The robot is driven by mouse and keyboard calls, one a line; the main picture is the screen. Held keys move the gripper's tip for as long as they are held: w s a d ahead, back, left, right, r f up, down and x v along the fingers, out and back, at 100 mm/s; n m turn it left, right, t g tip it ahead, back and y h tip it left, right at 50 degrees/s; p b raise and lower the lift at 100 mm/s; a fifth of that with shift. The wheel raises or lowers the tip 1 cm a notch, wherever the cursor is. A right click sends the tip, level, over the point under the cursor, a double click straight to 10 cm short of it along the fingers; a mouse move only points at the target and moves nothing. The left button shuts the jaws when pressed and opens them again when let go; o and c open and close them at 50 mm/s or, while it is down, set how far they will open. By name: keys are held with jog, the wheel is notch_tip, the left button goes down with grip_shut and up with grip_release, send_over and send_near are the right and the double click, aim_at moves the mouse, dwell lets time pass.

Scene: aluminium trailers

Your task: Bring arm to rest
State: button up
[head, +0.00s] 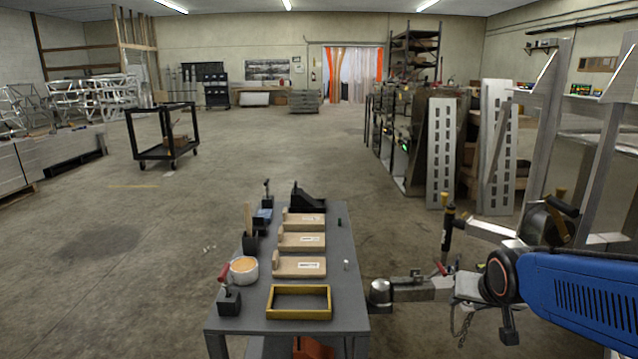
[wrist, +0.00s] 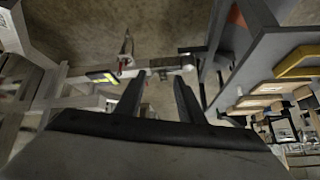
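My arm (head: 580,290), with a blue link and a black joint ringed in orange, reaches in from the right edge of the head view. It is in front of the aluminium trailer frame and to the right of the grey table. In the wrist view, the two dark fingers of my gripper (wrist: 158,98) stand apart with nothing between them. The floor and the trailer's coupler (wrist: 185,62) show beyond the fingertips. I cannot make out the fingers in the head view.
A black cart (head: 163,153) stands farther back. Open floor lies left of the table.

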jog(key=s+a+r+n+g, duration=0.1)
jog(key=s+a, duration=0.1)
jog(key=s, duration=0.7)
jog(key=s+a+n+g+y, duration=0.1)
jog(key=s+a+n+g, duration=0.1)
jog(key=s, duration=0.7)
jog(key=shift+s+a+r, duration=0.25)
jog(key=shift+a+r, duration=0.1)
jog(key=shift+a, duration=0.15)
